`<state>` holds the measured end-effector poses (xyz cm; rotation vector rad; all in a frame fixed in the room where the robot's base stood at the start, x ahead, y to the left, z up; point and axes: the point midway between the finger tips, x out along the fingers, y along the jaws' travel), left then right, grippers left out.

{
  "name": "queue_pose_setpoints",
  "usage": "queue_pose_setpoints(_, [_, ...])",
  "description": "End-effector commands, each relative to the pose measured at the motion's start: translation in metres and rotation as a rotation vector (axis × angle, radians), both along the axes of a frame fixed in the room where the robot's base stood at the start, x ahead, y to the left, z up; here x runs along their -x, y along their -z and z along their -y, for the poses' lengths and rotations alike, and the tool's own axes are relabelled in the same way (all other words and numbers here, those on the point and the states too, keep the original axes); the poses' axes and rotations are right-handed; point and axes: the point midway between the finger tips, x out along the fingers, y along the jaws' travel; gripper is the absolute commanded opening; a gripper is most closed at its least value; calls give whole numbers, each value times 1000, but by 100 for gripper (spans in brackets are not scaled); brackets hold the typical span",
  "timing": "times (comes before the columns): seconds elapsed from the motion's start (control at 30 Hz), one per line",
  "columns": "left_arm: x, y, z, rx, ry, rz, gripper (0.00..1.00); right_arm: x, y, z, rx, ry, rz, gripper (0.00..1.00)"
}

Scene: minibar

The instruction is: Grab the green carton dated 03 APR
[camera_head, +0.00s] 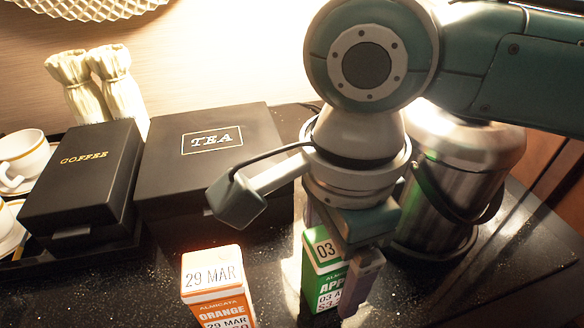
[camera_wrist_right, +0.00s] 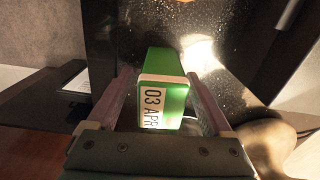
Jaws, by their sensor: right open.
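The green carton (camera_head: 322,262) with a white top marked 03 stands on the dark counter in the head view. Its label is partly hidden by my right gripper (camera_head: 350,285), which reaches down over it. In the right wrist view the carton (camera_wrist_right: 165,98) reads 03 APR and lies between the two fingers of my right gripper (camera_wrist_right: 160,105). The fingers are open, one on each side, with a gap visible at least on the left. My left gripper is not in view.
An orange carton (camera_head: 217,290) dated 29 MAR stands to the left of the green one. Behind are a black TEA box (camera_head: 215,170) and a COFFEE box (camera_head: 80,185). A steel ice bucket (camera_head: 455,180) stands to the right. Some counter at the front right is clear.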

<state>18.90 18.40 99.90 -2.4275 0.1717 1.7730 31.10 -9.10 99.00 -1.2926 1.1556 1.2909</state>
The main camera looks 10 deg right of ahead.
Motion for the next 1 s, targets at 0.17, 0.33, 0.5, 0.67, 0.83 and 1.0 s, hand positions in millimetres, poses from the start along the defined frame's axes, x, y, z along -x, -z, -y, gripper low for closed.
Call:
queue_pose_setpoints(0.17, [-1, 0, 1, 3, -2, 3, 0, 0, 3, 0, -1, -1, 2, 85])
queue_pose_setpoints(0.33, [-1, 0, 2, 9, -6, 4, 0, 0, 2, -1, -2, -1, 2, 75])
queue_pose_setpoints(0.5, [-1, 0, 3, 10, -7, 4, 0, 0, 2, -1, -1, -2, 1, 56])
queue_pose_setpoints(0.67, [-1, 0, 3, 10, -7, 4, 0, 0, 2, 0, -1, -2, 1, 38])
queue_pose_setpoints(0.83, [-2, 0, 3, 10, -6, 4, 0, 0, 2, 0, -1, -2, 1, 19])
queue_pose_setpoints(1.0, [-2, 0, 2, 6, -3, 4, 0, 0, 2, 0, -1, -2, 1, 0])
